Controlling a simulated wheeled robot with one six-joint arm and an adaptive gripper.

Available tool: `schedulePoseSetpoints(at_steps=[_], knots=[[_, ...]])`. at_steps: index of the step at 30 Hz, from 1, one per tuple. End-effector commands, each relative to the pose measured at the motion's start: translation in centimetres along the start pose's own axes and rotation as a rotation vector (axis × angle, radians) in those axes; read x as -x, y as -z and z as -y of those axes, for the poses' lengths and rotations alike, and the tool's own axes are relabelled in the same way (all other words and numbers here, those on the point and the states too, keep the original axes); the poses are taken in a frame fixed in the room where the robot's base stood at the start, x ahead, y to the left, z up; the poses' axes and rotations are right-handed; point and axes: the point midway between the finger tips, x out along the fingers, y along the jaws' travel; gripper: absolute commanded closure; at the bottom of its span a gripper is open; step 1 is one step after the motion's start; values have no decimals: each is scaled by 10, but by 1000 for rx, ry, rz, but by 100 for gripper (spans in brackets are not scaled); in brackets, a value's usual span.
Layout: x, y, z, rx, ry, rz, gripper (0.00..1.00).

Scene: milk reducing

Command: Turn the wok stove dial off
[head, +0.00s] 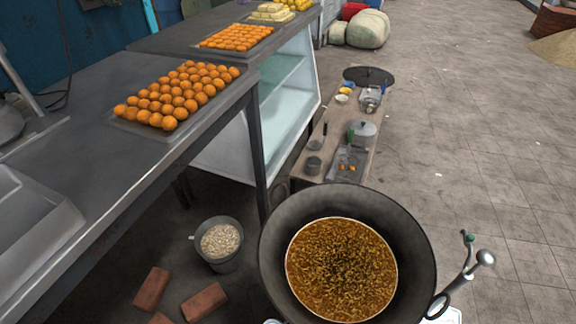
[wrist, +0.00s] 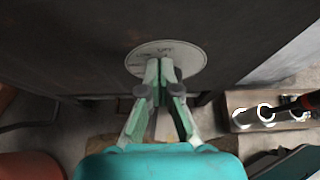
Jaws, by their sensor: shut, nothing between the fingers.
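In the wrist view a round pale plate with faint printed marks (wrist: 188,59) sits on a dark flat panel (wrist: 70,45); it looks like the dial plate of the stove. My gripper (wrist: 159,64) is shut and empty, its fingertips over the middle of the plate. The fingers hide whatever knob is at its centre, and I cannot tell whether they touch it. The dial and my gripper do not show there.
A curved metal lever with a round knob (head: 485,258) stands right of the wok. A bucket (head: 222,262) and loose bricks (head: 205,301) lie at its left, below a long counter (head: 60,190). In the wrist view a block with metal cylinders (wrist: 268,113) is at the right.

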Motion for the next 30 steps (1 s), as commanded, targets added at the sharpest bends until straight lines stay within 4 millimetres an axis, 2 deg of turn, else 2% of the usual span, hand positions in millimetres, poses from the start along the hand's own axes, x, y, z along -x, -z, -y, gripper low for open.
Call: schedulePoseSetpoints(at_steps=[11, 30], knots=[[-1, 1, 1, 0, 0, 0, 100], [-1, 1, 14, -1, 0, -1, 100]])
